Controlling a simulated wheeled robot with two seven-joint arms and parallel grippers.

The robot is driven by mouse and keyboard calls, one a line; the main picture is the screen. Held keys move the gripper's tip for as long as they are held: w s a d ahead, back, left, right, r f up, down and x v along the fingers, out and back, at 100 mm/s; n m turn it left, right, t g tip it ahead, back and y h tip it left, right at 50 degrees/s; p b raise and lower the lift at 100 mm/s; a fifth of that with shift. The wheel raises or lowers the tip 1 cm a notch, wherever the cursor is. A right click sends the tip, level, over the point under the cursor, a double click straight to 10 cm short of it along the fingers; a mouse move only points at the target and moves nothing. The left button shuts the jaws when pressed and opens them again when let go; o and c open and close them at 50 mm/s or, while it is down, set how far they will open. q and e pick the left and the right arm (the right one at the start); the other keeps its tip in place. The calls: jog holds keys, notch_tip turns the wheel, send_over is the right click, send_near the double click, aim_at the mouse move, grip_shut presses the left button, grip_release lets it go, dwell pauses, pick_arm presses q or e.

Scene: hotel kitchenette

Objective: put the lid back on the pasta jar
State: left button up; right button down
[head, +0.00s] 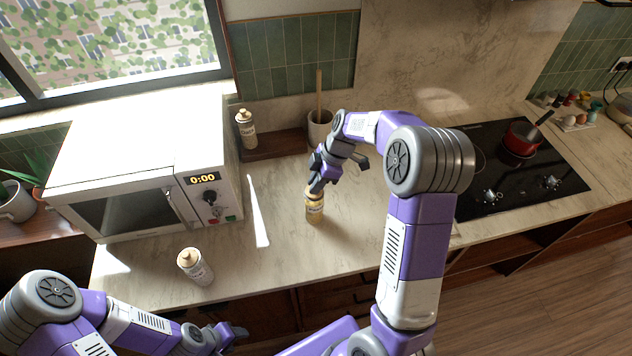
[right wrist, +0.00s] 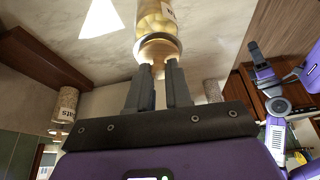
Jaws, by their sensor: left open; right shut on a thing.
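The pasta jar (head: 315,211) stands upright on the counter, right of the microwave; its pale contents and part of its label also show in the right wrist view (right wrist: 154,18). My right gripper (head: 316,188) is above the jar, fingers pointing down at its top. In the right wrist view its fingers (right wrist: 160,72) are shut on the lid (right wrist: 158,46), which lines up with the jar's mouth. I cannot tell whether the lid is fully seated. My left gripper (head: 238,334) is open and empty, low at the counter's front edge, away from the jar.
A white microwave (head: 130,205) stands on the left. One capped container (head: 195,267) is in front of it, another (head: 246,130) on a wooden shelf behind. A utensil crock (head: 320,130) is at the back. A cooktop with a red pot (head: 521,140) is right. Counter around the jar is clear.

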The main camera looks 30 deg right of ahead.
jog(key=shift+f+b, duration=0.2)
jog(key=shift+b, duration=0.5)
dwell(0.8)
dwell(0.3)
jog(key=shift+c, duration=2.4)
grip_release()
jog(key=shift+r, duration=0.1)
jog(key=shift+r+p, duration=2)
jog(key=shift+r, duration=1.45)
grip_shut()
